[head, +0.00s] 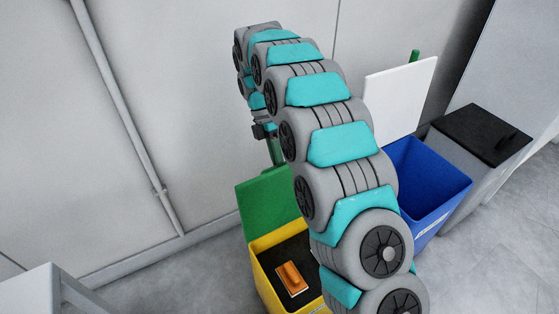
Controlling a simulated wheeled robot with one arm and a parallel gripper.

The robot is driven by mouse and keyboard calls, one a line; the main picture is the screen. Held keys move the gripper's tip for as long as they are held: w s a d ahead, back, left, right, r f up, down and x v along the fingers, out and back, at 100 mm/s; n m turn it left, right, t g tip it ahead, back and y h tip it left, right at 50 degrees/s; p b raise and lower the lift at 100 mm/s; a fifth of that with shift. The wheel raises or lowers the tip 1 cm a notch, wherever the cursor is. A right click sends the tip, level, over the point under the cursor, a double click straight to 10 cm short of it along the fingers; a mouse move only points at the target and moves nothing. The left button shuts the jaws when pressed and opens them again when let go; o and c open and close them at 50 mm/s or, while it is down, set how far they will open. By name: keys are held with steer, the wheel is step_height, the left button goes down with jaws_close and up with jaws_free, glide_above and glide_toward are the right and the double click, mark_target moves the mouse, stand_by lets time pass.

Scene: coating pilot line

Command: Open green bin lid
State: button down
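The green lid (268,203) stands raised at the back of a yellow bin (264,277), so the bin's mouth is open. Inside the bin, an orange block-like item (291,279) lies on a dark surface. My arm crosses in front and hides the bin's right part and the lid's right edge. My gripper (268,133) is small in the picture, pointing down above the lid. A dark green upright piece (276,152) shows just below it; I cannot tell whether they touch. The fingers are too small and partly hidden to read.
Right of my arm, a blue bin (430,185) stands open with a raised white lid (399,98). Beside it is a grey bin with a shut black lid (480,133). A pale wall with a pipe (125,110) lies behind. A light grey stand (35,292) is lower left.

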steer(key=shift+w+a+f, duration=0.1)
steer(key=shift+w+a, duration=0.1)
steer(key=shift+w, duration=0.1)
stand_by(0.4)
steer(key=c, duration=0.8)
jaws_free()
